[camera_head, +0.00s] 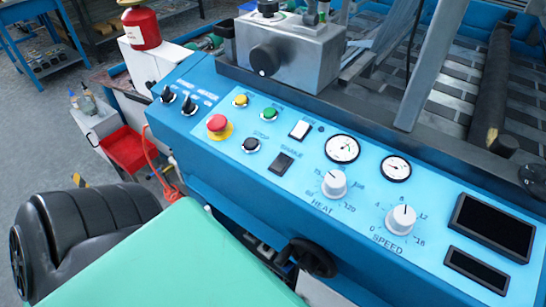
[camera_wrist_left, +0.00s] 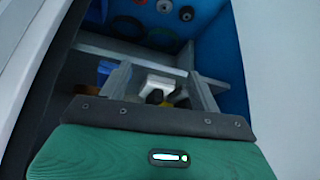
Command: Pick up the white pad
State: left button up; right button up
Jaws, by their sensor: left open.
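My left gripper (camera_wrist_left: 160,72) shows in the left wrist view, its two grey fingers apart and nothing clearly held between them. Beyond and between the fingers is a small white object (camera_wrist_left: 158,86), with dark and yellow items close to it. It may be the white pad, but it is too small and dim to be sure. I cannot tell whether the fingers touch it. In the head view no white pad can be made out clearly. Neither gripper shows in the head view.
A blue machine with a control panel (camera_head: 262,172) fills the head view's middle and right. Its black handwheel (camera_head: 313,258) sticks out in front. A red tray (camera_head: 128,150) and a red canister (camera_head: 141,28) are at left. Blue walls (camera_wrist_left: 225,55) enclose the wrist view's dark space.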

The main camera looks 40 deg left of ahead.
aim_at(266, 252)
pick_arm(q)
jog(key=w, duration=0.2)
jog(key=w+a, duration=0.1)
jog(key=w, duration=0.1)
jog(key=w+a, duration=0.1)
jog(key=w, duration=0.2)
jog(key=shift+a+r+b, duration=0.15)
jog(key=shift+a+b, duration=0.1)
jog(key=shift+b, duration=0.15)
jog(key=w, duration=0.1)
jog(key=w+a, duration=0.1)
jog(key=w, duration=0.1)
jog(key=w+b, duration=0.1)
jog(key=w, duration=0.1)
jog(key=shift+a+f, duration=0.25)
jog(key=shift+f, duration=0.05)
jog(key=shift+w+f, duration=0.1)
jog(key=shift+f, duration=0.1)
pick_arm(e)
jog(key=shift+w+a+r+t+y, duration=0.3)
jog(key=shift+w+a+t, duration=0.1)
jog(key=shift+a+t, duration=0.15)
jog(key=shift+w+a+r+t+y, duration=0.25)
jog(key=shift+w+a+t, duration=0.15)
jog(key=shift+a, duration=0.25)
pick_arm(q)
jog(key=shift+c, duration=0.2)
jog(key=c, duration=0.7)
